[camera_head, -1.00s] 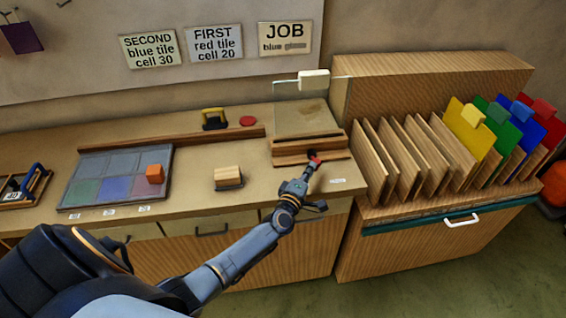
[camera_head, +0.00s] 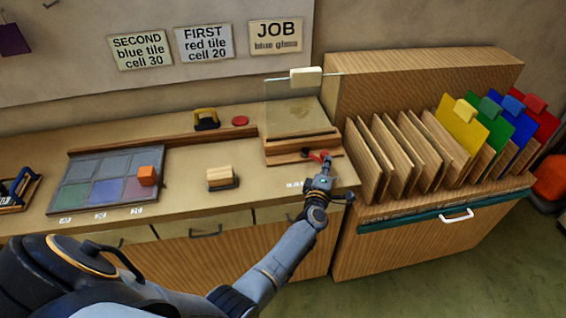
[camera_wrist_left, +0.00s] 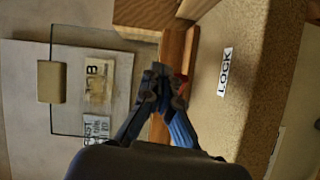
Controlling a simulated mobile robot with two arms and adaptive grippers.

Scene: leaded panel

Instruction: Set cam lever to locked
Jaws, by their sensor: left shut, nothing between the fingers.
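The cam lever (camera_head: 318,156) is small and red, at the front of the wooden clamp block (camera_head: 288,158) below an upright glass sheet (camera_head: 300,103). My left gripper (camera_head: 325,168) is shut with nothing held, right at the lever's right part; I cannot tell if they touch. In the left wrist view, the closed fingers (camera_wrist_left: 160,76) are beside a bit of red lever (camera_wrist_left: 183,80), mostly hidden by them. A white label reading LOCK (camera_wrist_left: 225,72) lies on the bench beside the lever. My right gripper is out of view.
Wooden racks (camera_head: 400,150) with coloured tabs stand close right of the clamp. A wooden block (camera_head: 220,178), a tile tray (camera_head: 75,175) with an orange cube (camera_head: 147,175), and a yellow-handled tool (camera_head: 207,118) are to the left. The bench front between block and clamp is clear.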

